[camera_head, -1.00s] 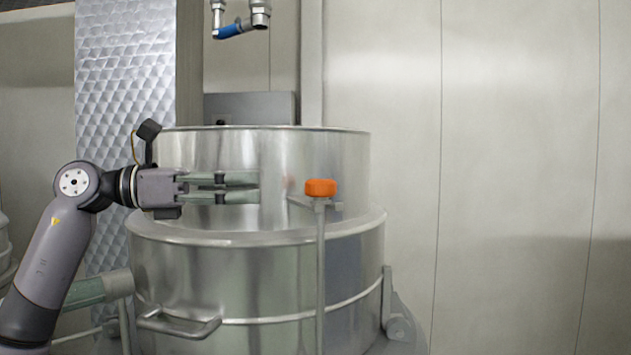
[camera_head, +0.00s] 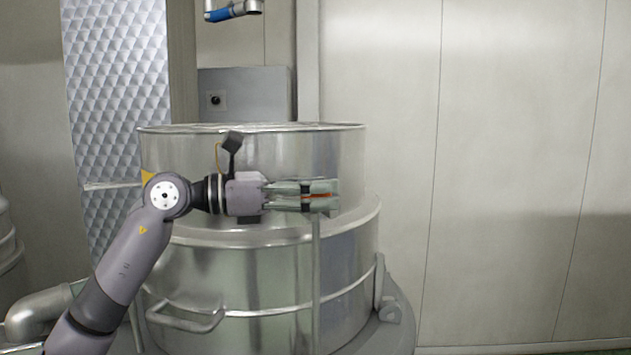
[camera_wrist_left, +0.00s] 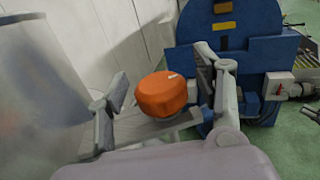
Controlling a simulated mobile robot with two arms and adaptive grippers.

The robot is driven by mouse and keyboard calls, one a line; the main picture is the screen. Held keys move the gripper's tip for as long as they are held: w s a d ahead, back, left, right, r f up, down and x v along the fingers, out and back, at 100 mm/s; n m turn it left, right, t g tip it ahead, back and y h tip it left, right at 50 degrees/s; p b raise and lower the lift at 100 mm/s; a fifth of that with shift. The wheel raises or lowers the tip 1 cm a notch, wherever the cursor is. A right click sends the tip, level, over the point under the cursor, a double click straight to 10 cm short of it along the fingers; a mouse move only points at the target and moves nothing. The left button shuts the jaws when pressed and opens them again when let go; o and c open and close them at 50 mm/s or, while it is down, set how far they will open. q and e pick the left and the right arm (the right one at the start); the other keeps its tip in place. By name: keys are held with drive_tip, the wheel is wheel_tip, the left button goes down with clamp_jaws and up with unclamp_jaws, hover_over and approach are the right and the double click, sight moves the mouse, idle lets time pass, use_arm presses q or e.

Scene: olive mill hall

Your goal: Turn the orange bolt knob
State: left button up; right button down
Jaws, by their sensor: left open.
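The orange bolt knob (camera_wrist_left: 161,94) sits between the two open fingers of my left gripper (camera_wrist_left: 168,92) in the left wrist view. It is a rounded orange cap with a small pale mark on its top, and a gap shows on its left side. In the head view, my left gripper (camera_head: 322,195) reaches across the front of the steel vessel and its fingers hide most of the knob. Only a thin orange strip of the knob (camera_head: 320,195) shows between them. The knob's upright rod (camera_head: 316,265) runs down below the fingers. My right gripper is not in view.
The steel vessel (camera_head: 250,265) stands directly behind my gripper, with a bar handle (camera_head: 185,318) low at its left. A blue machine (camera_wrist_left: 262,75) stands beyond the knob in the wrist view. A blue-handled tap (camera_head: 232,11) hangs above. The right side before the pale wall is clear.

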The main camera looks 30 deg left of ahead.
use_arm(q)
drive_tip(key=shift+w+a, duration=0.1)
drive_tip(key=shift+c, duration=1.3)
drive_tip(key=c, duration=0.9)
